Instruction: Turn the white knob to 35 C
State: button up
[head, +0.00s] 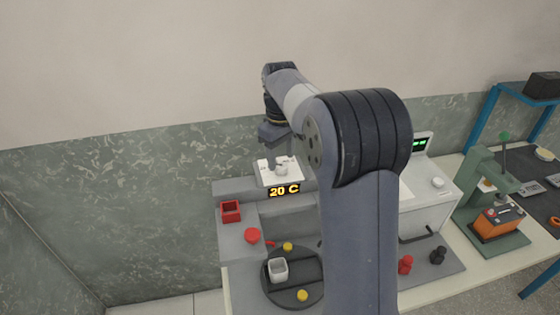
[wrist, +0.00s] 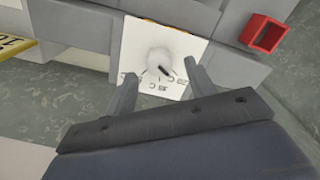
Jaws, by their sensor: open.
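The white knob (head: 281,168) sits on a white plate (head: 263,175) on top of a grey machine. In the wrist view the knob (wrist: 161,62) is round with a dark pointer mark, and small dark markings line the plate (wrist: 137,40) near it. A display (head: 284,190) below the plate reads 20 C in yellow. My gripper (wrist: 158,82) is open, its two fingers apart on either side of the plate's near edge. The knob shows beyond the fingertips and does not look gripped. In the head view my gripper (head: 275,145) is above the plate, partly hidden by my arm.
A red square box (head: 231,211) and a red button (head: 252,235) are left of the display. A white machine (head: 428,200) and a green press (head: 480,190) stand to the right.

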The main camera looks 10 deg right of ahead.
aim_at(281, 169)
jog(key=shift+f, duration=1.35)
jog(key=shift+c, duration=0.3)
jog(key=c, duration=0.9)
